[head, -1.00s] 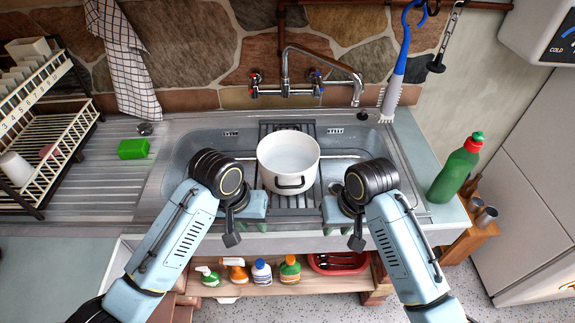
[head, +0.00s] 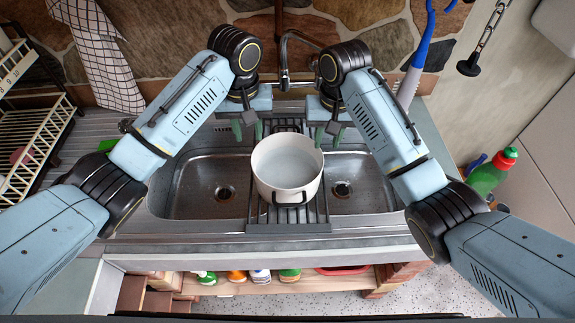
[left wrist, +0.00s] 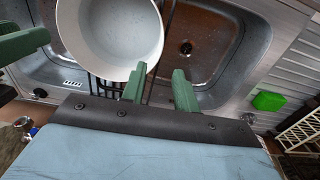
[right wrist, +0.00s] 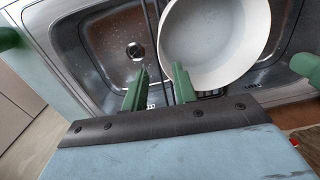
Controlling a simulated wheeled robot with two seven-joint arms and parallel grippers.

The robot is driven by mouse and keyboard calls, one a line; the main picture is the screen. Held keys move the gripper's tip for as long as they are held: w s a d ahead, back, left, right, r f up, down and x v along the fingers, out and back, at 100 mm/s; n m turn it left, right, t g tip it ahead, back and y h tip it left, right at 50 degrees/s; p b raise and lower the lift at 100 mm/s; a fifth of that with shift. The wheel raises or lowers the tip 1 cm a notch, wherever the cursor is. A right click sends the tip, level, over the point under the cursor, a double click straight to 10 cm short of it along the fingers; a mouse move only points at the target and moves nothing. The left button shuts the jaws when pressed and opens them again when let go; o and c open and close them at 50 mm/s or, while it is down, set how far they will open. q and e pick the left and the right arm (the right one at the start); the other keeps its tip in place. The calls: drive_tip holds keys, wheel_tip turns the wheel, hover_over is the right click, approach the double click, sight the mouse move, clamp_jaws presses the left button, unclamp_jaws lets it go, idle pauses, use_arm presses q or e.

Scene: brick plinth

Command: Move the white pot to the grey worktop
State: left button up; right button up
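The white pot (head: 287,176) stands upright on a dark slatted rack (head: 289,214) between the two sink basins. A dark handle shows on its near side. My left gripper (head: 248,132) is open and empty just beyond the pot's far left rim. My right gripper (head: 328,136) is open and empty just beyond its far right rim. In the left wrist view the left fingers (left wrist: 159,88) are apart beside the pot (left wrist: 112,35). In the right wrist view the right fingers (right wrist: 160,88) are apart beside the pot (right wrist: 215,40). A grey-green worktop (head: 432,138) lies right of the sink.
The tap (head: 284,62) stands behind the pot, between my arms. A green bottle (head: 488,176) is at the right. A dish rack (head: 30,150) stands at the left. A blue-handled brush (head: 414,70) hangs at the back right. The basins are empty.

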sight(253, 160)
use_arm(q)
drive_tip(key=shift+s, duration=0.2)
use_arm(e)
drive_tip(key=shift+s, duration=0.15)
